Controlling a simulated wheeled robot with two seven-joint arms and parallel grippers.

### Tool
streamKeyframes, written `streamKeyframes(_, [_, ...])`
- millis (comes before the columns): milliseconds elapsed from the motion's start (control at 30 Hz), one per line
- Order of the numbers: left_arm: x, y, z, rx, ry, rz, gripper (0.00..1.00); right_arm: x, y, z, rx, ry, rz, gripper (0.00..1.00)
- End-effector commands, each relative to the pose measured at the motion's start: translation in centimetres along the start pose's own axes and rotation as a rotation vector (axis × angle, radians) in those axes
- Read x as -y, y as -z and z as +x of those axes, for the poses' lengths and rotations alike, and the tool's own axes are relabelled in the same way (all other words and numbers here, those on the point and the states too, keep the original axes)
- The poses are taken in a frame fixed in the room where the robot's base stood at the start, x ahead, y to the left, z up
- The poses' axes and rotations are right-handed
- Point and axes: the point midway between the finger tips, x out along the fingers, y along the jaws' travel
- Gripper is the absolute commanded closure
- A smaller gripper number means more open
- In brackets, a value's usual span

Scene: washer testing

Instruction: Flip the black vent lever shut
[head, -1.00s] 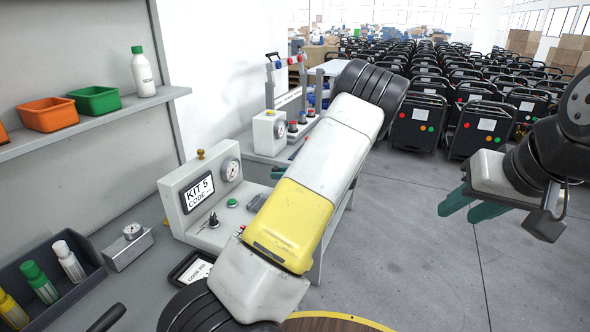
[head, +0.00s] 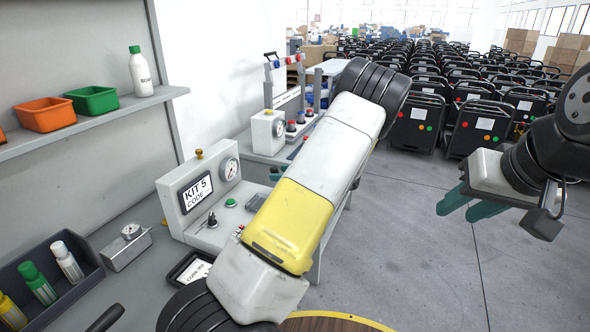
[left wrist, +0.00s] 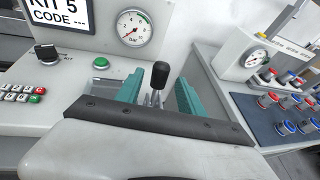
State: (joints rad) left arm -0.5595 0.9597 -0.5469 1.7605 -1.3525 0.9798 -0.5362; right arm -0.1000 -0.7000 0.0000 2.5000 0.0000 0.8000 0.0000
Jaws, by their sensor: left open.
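The black lever (left wrist: 160,75) stands roughly upright on a metal stem in the left wrist view, beside the green button on the grey panel. My left gripper (left wrist: 158,88) is open, with one teal finger on each side of the lever and visible gaps between. Its dark front edge hides the lower stem and base. In the head view my left arm covers the lever and the left gripper. My right gripper (head: 472,203) is open and empty over the floor at the right, away from the bench.
The grey test unit (head: 205,205) has a gauge (head: 229,168), a "KIT 5 CODE" display (head: 197,192) and a small black-handled switch (head: 212,219). A second unit (head: 268,130) with red and blue knobs stands beyond. A bottle bin (head: 75,292) lies at lower left.

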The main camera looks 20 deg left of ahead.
Motion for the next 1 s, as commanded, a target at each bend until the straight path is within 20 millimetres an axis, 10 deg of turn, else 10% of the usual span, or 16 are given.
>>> streamKeyframes(400, [0.1,0.1,-6.2,-0.001,0.002,0.001,0.54,0.0,0.0,0.0,0.000,0.000,0.000,0.64])
streamKeyframes(833, [-0.3,-0.1,-6.6,-0.012,-0.008,-0.014,0.54,0.0,0.0,0.0,0.000,0.000,0.000,0.64])
streamKeyframes(1000, [-3.3,-1.6,-6.6,-0.138,-0.093,-0.166,0.54,0.0,0.0,0.0,0.000,0.000,0.000,0.64])
